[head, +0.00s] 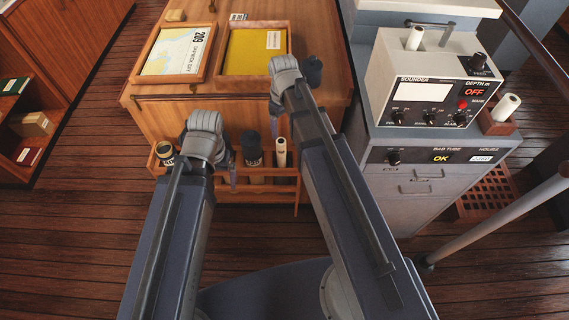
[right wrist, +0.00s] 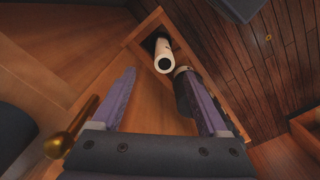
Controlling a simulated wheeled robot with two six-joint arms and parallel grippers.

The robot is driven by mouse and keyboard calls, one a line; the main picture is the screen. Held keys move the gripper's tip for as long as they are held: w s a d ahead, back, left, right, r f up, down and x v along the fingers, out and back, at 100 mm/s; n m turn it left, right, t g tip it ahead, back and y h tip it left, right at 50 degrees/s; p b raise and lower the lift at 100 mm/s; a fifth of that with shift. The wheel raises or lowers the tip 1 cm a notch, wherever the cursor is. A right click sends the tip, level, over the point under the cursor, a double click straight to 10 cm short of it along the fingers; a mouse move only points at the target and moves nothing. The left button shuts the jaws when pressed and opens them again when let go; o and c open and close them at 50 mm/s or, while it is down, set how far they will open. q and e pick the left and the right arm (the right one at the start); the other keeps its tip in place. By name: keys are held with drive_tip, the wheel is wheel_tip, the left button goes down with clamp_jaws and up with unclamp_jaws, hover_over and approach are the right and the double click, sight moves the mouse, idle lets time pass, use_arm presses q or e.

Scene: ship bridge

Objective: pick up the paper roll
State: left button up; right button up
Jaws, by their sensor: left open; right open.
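A white paper roll (head: 281,152) stands in a wooden rack (head: 258,172) on the front of the chart table. In the right wrist view the white roll (right wrist: 163,62) shows its dark hollow end, beyond my fingertips. My right gripper (head: 275,122) is open and points down near this roll; its fingers (right wrist: 158,74) are apart with nothing visible between them. My left gripper (head: 232,176) is open over the rack, left of the roll, largely hidden by its own wrist. Other white rolls lie on the sounder (head: 414,38) and in a wooden holder (head: 505,107).
A dark cylinder (head: 252,150) with a pale band stands in the rack; it shows beside the right finger (right wrist: 183,92). The chart table (head: 165,108) carries two trays. A grey console (head: 410,190) stands right. A brass fitting (right wrist: 72,128) is near the left finger.

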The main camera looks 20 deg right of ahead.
sight(283, 140)
drive_tip(key=shift+f+b, duration=3.2)
drive_tip(key=shift+f, duration=0.2)
drive_tip(key=f+b, duration=0.5)
drive_tip(key=shift+w+a+f, duration=0.15)
drive_tip(key=shift+w, duration=0.05)
drive_tip(key=shift+c, duration=0.3)
clamp_jaws()
